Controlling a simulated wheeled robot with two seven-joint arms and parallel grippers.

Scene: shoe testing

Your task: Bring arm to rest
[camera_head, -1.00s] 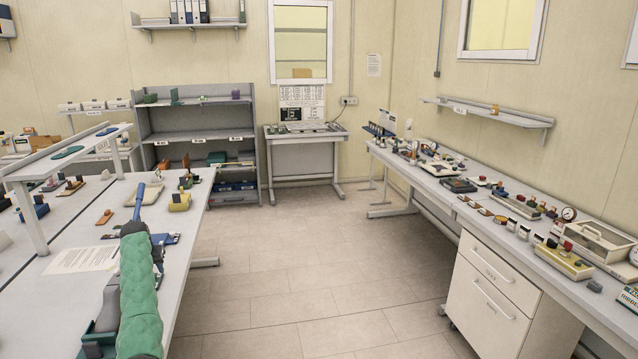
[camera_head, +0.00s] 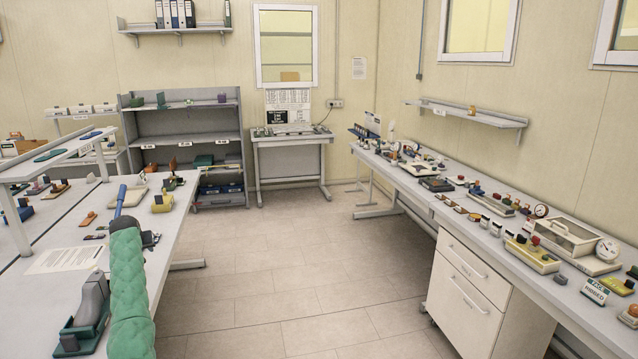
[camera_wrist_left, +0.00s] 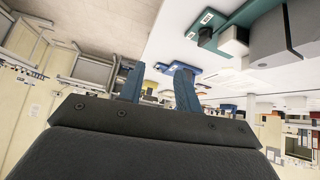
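My left arm, in a green quilted sleeve, reaches forward along the right edge of the left table (camera_head: 172,236). My left gripper (camera_head: 121,198) shows blue fingers beyond the sleeve and a dark body. The left wrist view shows its two blue fingers (camera_wrist_left: 158,86) apart with nothing between them, so it is open and empty. My right gripper is not in view.
A grey foot-shaped form in a green holder (camera_head: 85,318) stands left of my sleeve. A paper sheet (camera_head: 66,258) and a yellow block device (camera_head: 161,203) lie on the left table. The right bench (camera_head: 470,222) holds several instruments. The floor (camera_head: 280,260) between is clear.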

